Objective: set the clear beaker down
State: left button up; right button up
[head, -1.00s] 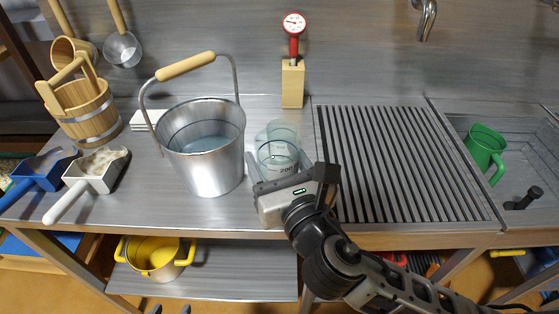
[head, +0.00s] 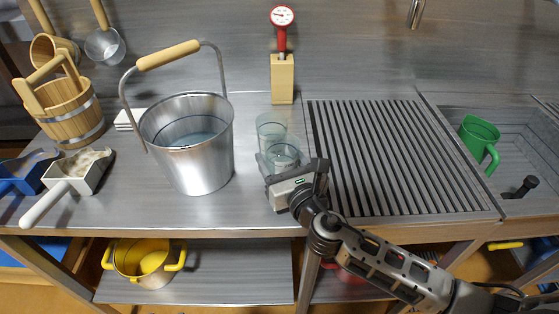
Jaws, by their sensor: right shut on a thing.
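The clear beaker (head: 273,130) is upright at the middle of the steel counter, between the metal bucket and the slatted drainboard. My right gripper (head: 278,172) reaches in from the lower right and is shut on the beaker, low on its near side. The gripper hides the beaker's near lower part, so I cannot tell whether its base touches the counter. My left gripper is not in view.
A metal bucket (head: 188,150) with water and a raised wooden handle stands left of the beaker. A wooden block (head: 282,80) with a red thermometer stands behind. The slatted drainboard (head: 380,160) is to the right, then a sink with a green jug (head: 479,141).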

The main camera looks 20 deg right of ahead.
jog(key=o, duration=1.2)
jog(key=shift+f, duration=0.1)
jog(key=shift+r, duration=0.25)
jog(key=s, duration=0.4)
jog(key=s+d+b, duration=0.1)
jog(key=s, duration=0.7)
jog(key=shift+d, duration=0.2)
jog(key=shift+f, duration=0.1)
